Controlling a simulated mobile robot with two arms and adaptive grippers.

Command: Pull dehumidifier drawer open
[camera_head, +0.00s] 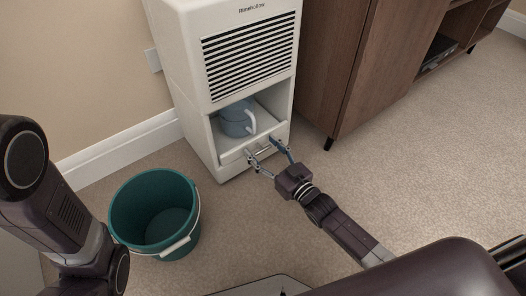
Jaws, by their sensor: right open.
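The white dehumidifier (198,60) stands against the wall, with a black slatted grille above an open bay. In the bay, its drawer (230,156) shows a low white front with a bar handle. A blue-grey jug (236,120) with a pale handle sits inside the bay. My right gripper (262,153) is open at the drawer front, its fingers spread on either side of the bar handle. I cannot tell whether the fingers touch it. My left arm shows at the left edge, but its gripper is out of view.
A teal bucket (124,212) with a white-gripped handle stands on the carpet in front of the dehumidifier, at left. A brown wooden cabinet (350,70) stands close on the right. The carpet (420,160) at right is clear.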

